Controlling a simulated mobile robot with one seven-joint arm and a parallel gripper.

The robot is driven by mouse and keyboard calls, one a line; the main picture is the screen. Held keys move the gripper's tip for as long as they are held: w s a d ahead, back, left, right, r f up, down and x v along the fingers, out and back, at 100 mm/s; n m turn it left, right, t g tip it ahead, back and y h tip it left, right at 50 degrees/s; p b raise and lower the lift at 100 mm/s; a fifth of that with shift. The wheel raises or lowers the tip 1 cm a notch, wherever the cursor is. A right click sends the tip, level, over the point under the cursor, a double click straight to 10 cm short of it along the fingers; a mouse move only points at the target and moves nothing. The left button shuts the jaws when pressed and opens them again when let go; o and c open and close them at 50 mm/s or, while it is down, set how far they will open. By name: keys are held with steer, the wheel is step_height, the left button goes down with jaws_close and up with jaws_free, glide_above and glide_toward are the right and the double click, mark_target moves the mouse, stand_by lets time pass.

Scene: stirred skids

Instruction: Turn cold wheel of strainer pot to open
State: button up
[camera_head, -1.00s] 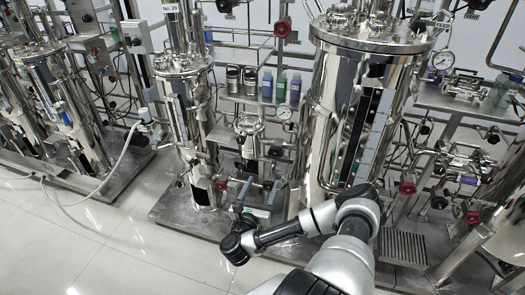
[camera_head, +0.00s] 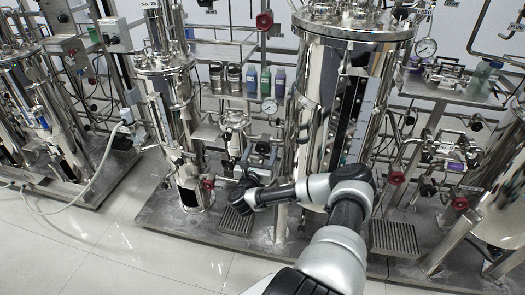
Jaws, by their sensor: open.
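A small steel pot (camera_head: 235,121), which looks like the strainer pot, stands between the tall column and the large tank. Below it is pipework with a red wheel (camera_head: 208,183) and a black wheel (camera_head: 262,148). I cannot tell which wheel is the cold one. My gripper (camera_head: 240,205) is at the end of my arm, low in front of this pipework and a little right of the red wheel. It is open, and I see nothing held in it. Its fingers are small and dark, and my arm's end hides part of the lower pipes.
The large steel tank (camera_head: 318,110) stands close behind my arm. The tall steel column (camera_head: 180,105) stands left of the small pot.

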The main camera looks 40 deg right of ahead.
steer(key=shift+x, duration=0.95)
steer(key=shift+c, duration=0.3)
steer(key=c, duration=1)
steer(key=shift+o, duration=0.2)
